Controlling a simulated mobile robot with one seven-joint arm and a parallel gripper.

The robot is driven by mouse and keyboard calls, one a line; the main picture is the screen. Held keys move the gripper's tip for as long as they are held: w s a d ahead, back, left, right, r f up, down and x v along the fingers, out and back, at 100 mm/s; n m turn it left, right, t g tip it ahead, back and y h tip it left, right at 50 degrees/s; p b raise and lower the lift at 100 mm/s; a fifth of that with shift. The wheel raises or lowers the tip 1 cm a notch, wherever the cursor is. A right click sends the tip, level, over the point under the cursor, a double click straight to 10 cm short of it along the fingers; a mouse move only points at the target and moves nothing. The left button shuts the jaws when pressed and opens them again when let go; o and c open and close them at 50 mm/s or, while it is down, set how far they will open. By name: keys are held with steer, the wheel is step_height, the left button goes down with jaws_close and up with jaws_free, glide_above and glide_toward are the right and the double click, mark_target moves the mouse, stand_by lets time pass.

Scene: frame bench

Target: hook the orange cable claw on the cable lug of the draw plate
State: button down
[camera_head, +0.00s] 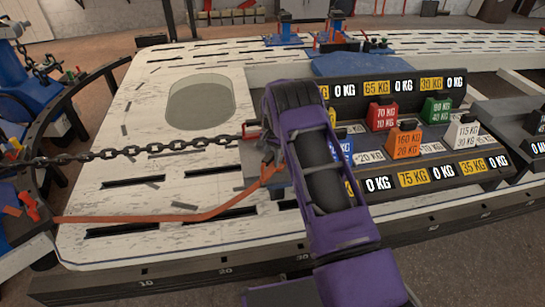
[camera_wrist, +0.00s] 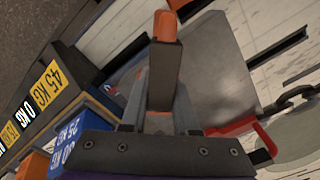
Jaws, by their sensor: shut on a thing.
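My gripper (camera_wrist: 158,112) is shut on the orange cable claw (camera_wrist: 182,108), whose orange parts show between and beside the fingers in the wrist view. A dark upright bar stands in front of the claw and hides part of it. In the head view my purple arm covers the fingertips. The orange cable (camera_head: 205,216) runs from the left up to the gripper. The grey draw plate (camera_wrist: 215,75) lies just beyond the fingers; its left part (camera_head: 253,160) shows beside my arm. I cannot make out the cable lug clearly, nor whether the claw touches it.
A chain (camera_head: 130,152) runs from the blue post at left to a red hook (camera_wrist: 236,127) at the plate. Coloured weight blocks (camera_head: 405,140) stand on a dark labelled rack right of my arm.

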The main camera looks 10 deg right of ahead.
stand_by(0.3)
steer(key=c, duration=0.6)
jaws_free()
steer(key=shift+f, duration=0.1)
step_height(320, 180, up, 18)
steer(key=p, duration=0.2)
steer(key=shift+f, duration=0.25)
